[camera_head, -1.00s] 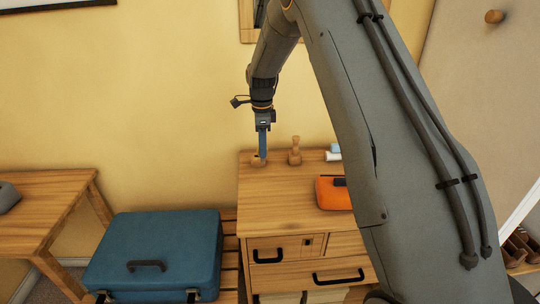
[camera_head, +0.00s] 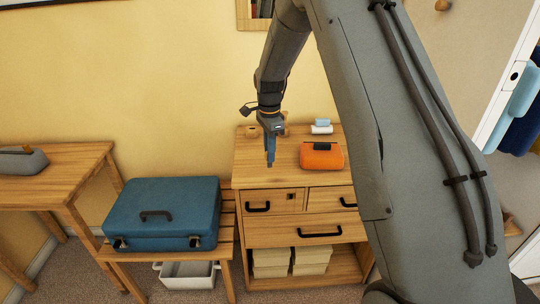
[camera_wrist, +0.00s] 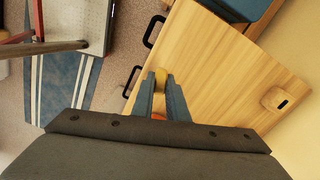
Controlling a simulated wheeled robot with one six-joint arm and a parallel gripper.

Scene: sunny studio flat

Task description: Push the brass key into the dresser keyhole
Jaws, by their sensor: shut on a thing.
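The wooden dresser (camera_head: 262,228) stands against the wall, with a small dark keyhole (camera_head: 291,197) on its upper left drawer. My gripper (camera_head: 270,163) points down over the left part of the dresser top. In the wrist view my gripper (camera_wrist: 160,94) is shut on the brass key (camera_wrist: 161,76), whose yellowish head shows between the fingertips. The rest of the key is hidden by the fingers. The key is too small to make out in the head view. The keyhole cannot be made out in the wrist view.
A slotted wooden block (camera_head: 251,131) sits at the back left of the dresser top, also in the wrist view (camera_wrist: 275,99). An orange case (camera_head: 321,156) lies to the right of my gripper. Black drawer handles (camera_head: 258,207) jut from the front. A blue suitcase (camera_head: 163,213) rests on a bench at left.

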